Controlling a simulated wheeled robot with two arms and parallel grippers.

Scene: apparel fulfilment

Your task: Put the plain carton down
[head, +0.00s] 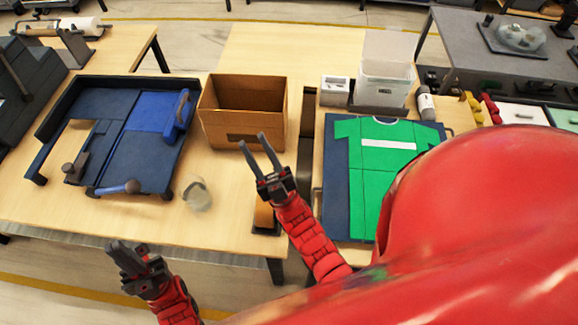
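A brown open-topped carton (226,121) stands upright on the wooden table, with a dark rectangle low on its front face. It looks empty as far as I can see inside. My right gripper (253,140) is at the carton's front right side in the head view, with its two fingers apart and nothing between them. Whether a fingertip touches the carton is unclear. My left gripper (128,246) is out in front of the table's near edge, away from the carton. Its fingers look apart and hold nothing.
A blue folding board (115,140) lies left of the carton. A clear round item (197,195) and an orange roll (265,216) are near the front edge. A green shirt (385,150) lies at right, with white containers (386,82) behind it. The table behind the carton is clear.

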